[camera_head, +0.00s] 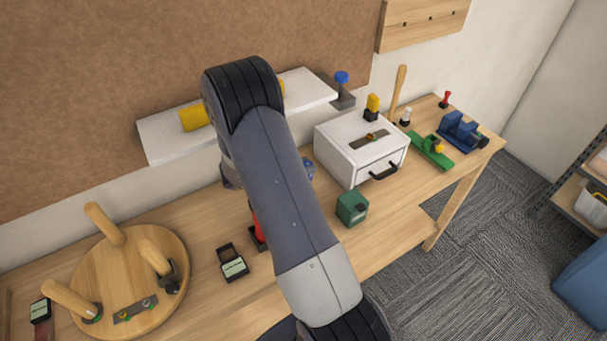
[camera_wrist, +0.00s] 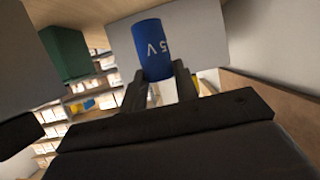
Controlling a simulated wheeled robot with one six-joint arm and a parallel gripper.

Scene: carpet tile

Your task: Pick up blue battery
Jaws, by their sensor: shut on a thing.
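The blue battery (camera_wrist: 152,48) is a blue cylinder with pale "5V" lettering that reads upside down in the wrist view. My gripper (camera_wrist: 158,88) has its two dark fingers closed on either side of it. In the head view a small blue piece (camera_head: 308,168), likely the same battery, shows at the right edge of my arm, beside the white drawer box (camera_head: 335,155). My arm hides the gripper there. Whether the battery touches the bench cannot be told.
A green box (camera_head: 352,208) stands right of my arm, also in the wrist view (camera_wrist: 66,52). A red item (camera_head: 257,228) and a black device (camera_head: 233,263) lie left. A round wooden board (camera_head: 170,240) with handles sits far left. A white shelf (camera_head: 160,138) is behind.

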